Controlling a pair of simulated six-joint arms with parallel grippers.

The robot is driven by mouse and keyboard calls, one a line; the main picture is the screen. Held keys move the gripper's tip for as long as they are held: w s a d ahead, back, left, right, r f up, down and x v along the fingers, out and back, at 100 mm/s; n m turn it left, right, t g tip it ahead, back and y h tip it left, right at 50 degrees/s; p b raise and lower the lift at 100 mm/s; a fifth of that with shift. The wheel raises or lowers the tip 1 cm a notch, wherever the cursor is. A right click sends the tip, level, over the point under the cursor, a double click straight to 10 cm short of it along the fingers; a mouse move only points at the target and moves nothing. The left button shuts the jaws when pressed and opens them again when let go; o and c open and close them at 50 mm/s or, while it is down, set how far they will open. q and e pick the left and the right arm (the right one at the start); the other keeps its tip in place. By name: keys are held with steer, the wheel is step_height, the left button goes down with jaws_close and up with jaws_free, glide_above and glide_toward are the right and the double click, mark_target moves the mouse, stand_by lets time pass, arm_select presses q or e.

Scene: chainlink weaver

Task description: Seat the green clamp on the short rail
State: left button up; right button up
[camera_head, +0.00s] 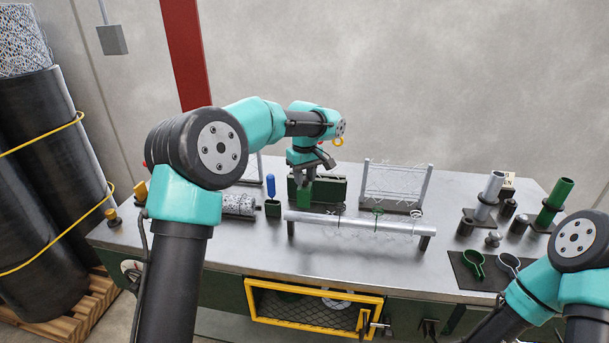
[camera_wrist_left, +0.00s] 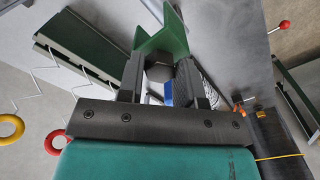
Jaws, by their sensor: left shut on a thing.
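My left gripper (camera_head: 304,178) is shut on a green angled piece (camera_head: 304,195), which looks like the green clamp. In the left wrist view the clamp (camera_wrist_left: 165,38) sits between the fingertips (camera_wrist_left: 163,62) of the left gripper, with its flared sides showing beyond them. It is above the back of the bench, behind the left end of a silver rail (camera_head: 355,222) on two posts. I cannot tell whether this is the short rail.
A dark green box (camera_head: 330,188) is just behind the left gripper. A wire mesh frame (camera_head: 395,183) stands right of it. A blue-handled tool (camera_head: 271,187) stands to its left. Silver and green tubes (camera_head: 553,203) stand at right. The front of the bench (camera_head: 330,258) is clear.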

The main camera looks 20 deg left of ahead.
arm_select(q)
steer(key=shift+f, duration=5)
steer(key=o, duration=0.9)
step_height(320, 180, up, 18)
steer(key=shift+f, duration=0.25)
steer(key=shift+a+f, duration=0.1)
